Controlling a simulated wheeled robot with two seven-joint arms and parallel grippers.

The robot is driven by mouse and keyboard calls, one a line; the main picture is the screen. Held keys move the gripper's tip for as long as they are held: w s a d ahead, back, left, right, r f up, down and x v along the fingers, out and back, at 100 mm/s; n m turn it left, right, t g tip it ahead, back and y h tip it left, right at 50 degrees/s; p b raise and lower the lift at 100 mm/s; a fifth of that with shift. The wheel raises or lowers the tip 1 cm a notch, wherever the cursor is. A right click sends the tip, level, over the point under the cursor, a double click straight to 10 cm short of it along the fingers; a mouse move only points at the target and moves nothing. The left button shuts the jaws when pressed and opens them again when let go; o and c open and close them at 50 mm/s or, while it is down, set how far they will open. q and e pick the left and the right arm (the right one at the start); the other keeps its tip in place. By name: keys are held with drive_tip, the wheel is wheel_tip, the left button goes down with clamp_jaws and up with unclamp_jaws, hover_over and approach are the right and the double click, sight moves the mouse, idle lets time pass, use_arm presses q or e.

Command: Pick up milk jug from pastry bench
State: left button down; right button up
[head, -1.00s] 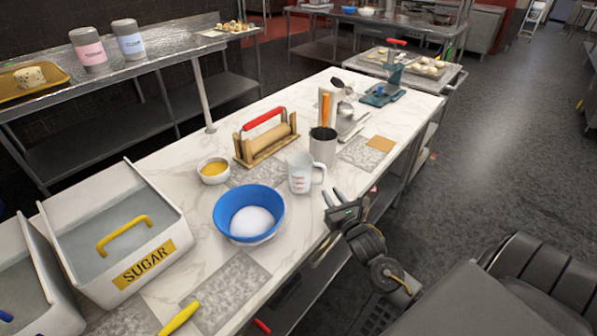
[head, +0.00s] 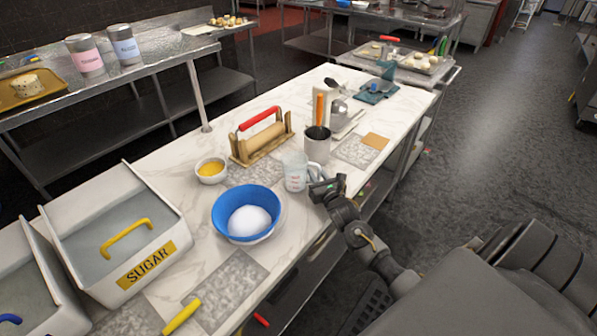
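The milk jug (head: 294,172) is a clear jug with red markings. It stands upright on the white marble bench top (head: 222,142), with its handle on the right side. My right gripper (head: 317,178) is at the handle and overlaps it in the view. I cannot tell whether the fingers touch or grip the handle, as they are small and partly merge with it. My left gripper is not in view.
A blue bowl (head: 226,204) of white powder is left of the jug. A grey utensil pot (head: 317,150) stands close behind it. A rolling pin rack (head: 245,150), a small yellow-filled bowl (head: 211,170) and a sugar bin (head: 88,272) are farther left.

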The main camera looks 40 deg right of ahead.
drive_tip(key=shift+w, duration=0.15)
clamp_jaws()
drive_tip(key=shift+d+r, duration=0.1)
drive_tip(key=shift+r, duration=0.1)
idle(0.3)
drive_tip(key=shift+r, duration=1.15)
drive_tip(key=s+a+r+b, duration=0.2)
drive_tip(key=s+r+b, duration=0.2)
drive_tip(key=s+r, duration=0.6)
drive_tip(key=shift+d+v, duration=0.4)
drive_tip(key=shift+v, duration=1.45)
